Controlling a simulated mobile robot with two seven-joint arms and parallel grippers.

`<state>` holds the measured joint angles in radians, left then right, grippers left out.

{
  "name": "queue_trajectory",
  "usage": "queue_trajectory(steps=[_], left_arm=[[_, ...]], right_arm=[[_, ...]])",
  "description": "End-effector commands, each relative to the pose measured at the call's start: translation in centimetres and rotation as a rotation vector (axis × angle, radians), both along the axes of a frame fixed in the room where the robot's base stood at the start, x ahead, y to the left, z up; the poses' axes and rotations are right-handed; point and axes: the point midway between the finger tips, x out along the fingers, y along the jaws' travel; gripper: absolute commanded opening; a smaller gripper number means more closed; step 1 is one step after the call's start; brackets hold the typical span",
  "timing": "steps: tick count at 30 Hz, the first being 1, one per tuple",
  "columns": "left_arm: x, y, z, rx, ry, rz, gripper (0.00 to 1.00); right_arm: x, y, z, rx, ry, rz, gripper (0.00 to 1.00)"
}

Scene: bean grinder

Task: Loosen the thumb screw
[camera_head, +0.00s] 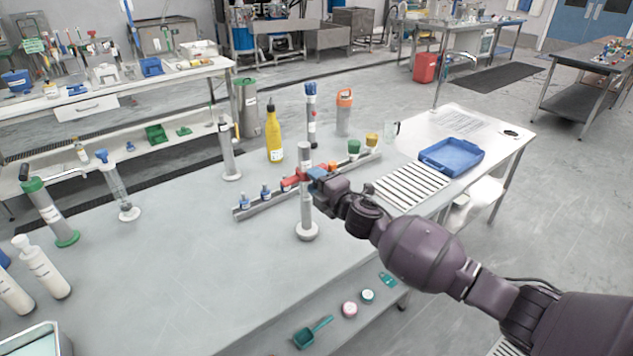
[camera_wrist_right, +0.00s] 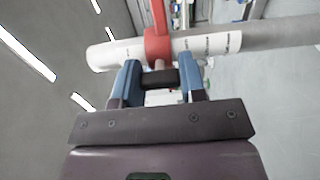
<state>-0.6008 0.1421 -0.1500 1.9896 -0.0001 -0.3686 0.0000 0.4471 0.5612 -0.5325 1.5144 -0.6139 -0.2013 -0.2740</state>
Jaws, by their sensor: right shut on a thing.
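A grey upright tube (camera_head: 304,155) stands on a round base (camera_head: 307,232) near the middle of the table. A red collar (camera_head: 304,190) goes around it; in the right wrist view the red collar (camera_wrist_right: 157,38) wraps the tube (camera_wrist_right: 205,45). A dark thumb screw (camera_wrist_right: 158,79) on a short pale shaft sticks out of the collar towards my right gripper. My right gripper (camera_head: 316,174) has its blue fingers on either side of the screw head and is shut on it. In the head view the gripper hides the screw. My left gripper is not in view.
A rail with small bottles (camera_head: 256,205) runs close behind the tube. A yellow bottle (camera_head: 273,135), a blue-topped bottle (camera_head: 311,110) and an orange-topped container (camera_head: 344,112) stand beyond. A blue tray (camera_head: 452,154) lies at the right.

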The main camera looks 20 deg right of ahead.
Motion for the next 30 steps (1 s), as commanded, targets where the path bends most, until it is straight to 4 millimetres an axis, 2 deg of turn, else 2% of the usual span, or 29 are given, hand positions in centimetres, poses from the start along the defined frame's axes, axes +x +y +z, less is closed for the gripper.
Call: queue_trajectory(steps=[1,2,7,15,19,23,30], left_arm=[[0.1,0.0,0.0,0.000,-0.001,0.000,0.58],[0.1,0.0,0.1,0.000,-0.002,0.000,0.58],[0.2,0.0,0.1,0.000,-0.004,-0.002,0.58],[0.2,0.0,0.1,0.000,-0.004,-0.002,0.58],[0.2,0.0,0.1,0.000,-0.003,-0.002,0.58],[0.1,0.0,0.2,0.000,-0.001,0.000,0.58],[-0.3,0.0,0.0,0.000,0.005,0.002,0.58]], right_arm=[[0.0,-0.1,0.0,-0.002,0.000,-0.001,0.14],[0.0,-0.1,0.0,-0.002,0.000,-0.001,0.39],[0.0,-0.1,0.0,-0.001,0.001,-0.001,0.64],[-0.1,-0.1,0.0,0.000,0.001,-0.001,0.64],[-0.7,-0.3,-0.1,0.000,0.001,0.000,0.64],[-2.3,-0.9,-0.1,-0.002,0.002,-0.001,0.64],[-6.5,-2.4,-0.1,-0.001,0.002,-0.001,0.64]])
